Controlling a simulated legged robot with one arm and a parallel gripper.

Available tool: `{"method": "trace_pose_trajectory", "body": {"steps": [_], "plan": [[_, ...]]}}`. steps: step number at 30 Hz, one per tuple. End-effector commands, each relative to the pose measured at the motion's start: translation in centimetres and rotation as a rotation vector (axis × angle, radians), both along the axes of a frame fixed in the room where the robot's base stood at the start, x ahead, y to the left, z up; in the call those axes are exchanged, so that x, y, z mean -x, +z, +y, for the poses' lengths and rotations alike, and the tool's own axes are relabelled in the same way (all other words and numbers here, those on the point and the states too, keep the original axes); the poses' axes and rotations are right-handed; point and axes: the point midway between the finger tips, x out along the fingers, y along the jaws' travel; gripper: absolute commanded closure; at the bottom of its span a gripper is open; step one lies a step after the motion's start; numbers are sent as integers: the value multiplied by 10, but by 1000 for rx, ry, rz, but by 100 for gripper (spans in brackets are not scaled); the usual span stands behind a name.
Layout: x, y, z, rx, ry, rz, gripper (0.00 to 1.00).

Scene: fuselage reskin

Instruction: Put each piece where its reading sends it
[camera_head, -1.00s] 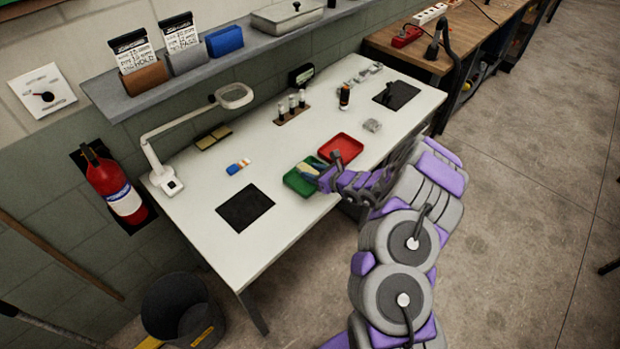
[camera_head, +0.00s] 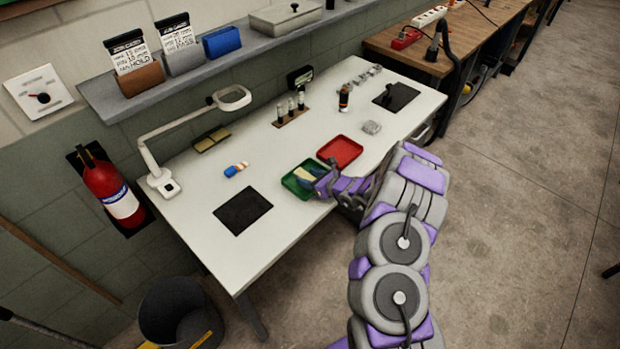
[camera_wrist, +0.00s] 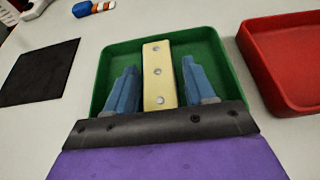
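A cream strip with several holes (camera_wrist: 158,75) lies in the green tray (camera_wrist: 112,62), which also shows in the head view (camera_head: 288,187). My gripper (camera_wrist: 158,88) is over the tray, its two blue fingers on either side of the strip with gaps showing, so it is open. In the head view my gripper (camera_head: 312,176) partly hides the strip. The red tray (camera_head: 340,151) beside the green one looks empty; it also shows in the wrist view (camera_wrist: 285,65). A grey piece (camera_head: 372,127) lies on the table, and several more (camera_head: 366,75) lie farther back.

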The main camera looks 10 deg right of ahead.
Motion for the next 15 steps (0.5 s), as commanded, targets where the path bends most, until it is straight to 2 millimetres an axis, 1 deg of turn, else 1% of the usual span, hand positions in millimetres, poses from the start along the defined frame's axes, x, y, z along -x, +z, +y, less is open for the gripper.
{"method": "trace_pose_trajectory", "body": {"steps": [1, 3, 4, 12, 15], "plan": [[0, 0, 0, 0, 0, 0, 41], [0, 0, 0, 0, 0, 0, 34], [0, 0, 0, 0, 0, 0, 33], [0, 2, 0, 0, 0, 0, 33], [6, 5, -5, -2, -3, 1, 33]]}}
